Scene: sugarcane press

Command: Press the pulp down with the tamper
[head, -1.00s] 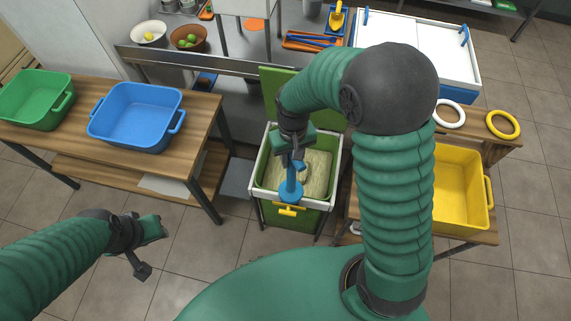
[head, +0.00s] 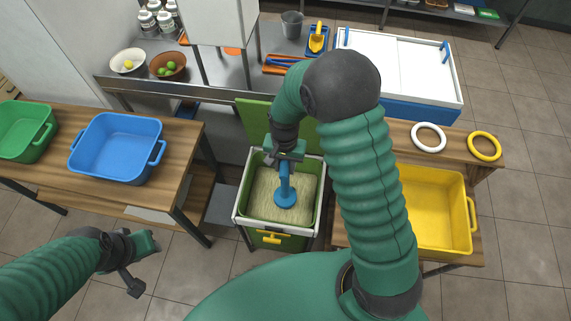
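A blue tamper (head: 285,191) stands roughly upright inside a green bin with a white rim (head: 240,214). Its round foot is over the pale, fibrous pulp (head: 264,201) and appears to rest on it. My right gripper (head: 285,158) is shut on the upper part of the tamper's handle. My arm comes in from the right and hides part of the bin's right side. My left gripper (head: 146,262) is open and empty, above the floor at the lower left, away from the bin.
A wooden table on the left holds a blue tub (head: 115,150) and a green tub (head: 25,132). On the right bench are a yellow tub (head: 436,212), a white ring (head: 429,137) and a yellow ring (head: 484,146). The bin's green lid (head: 254,120) stands open behind it.

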